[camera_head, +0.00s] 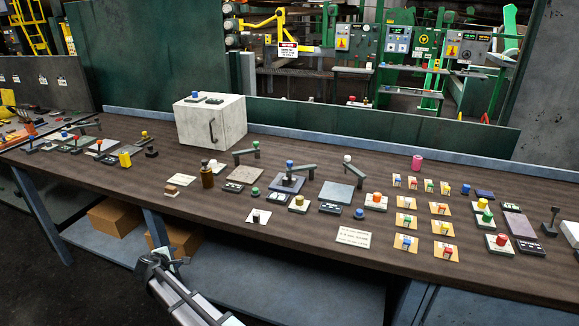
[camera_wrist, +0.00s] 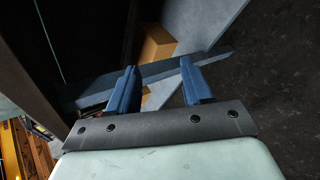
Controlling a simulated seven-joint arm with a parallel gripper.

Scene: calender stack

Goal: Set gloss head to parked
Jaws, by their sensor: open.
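My gripper (camera_head: 164,262) is in front of the bench's front edge, below the tabletop level in the head view, apart from everything on the bench. In the wrist view its two blue fingers (camera_wrist: 157,82) stand apart with nothing between them. No readable label tells me which device is the gloss head. Several small devices with levers and coloured knobs stand on the bench: a blue-knobbed one on a dark plate (camera_head: 287,184), a grey arm with a green knob (camera_head: 246,152), and a grey arm with a white knob (camera_head: 354,165). Their settings are too small to read.
The brown bench top (camera_head: 130,206) has free room at its front left. A white cabinet (camera_head: 210,122) stands at the back. A brown bottle (camera_head: 207,175), cards and several coloured-knob blocks crowd the middle and right. Cardboard boxes (camera_head: 115,216) sit on the shelf below.

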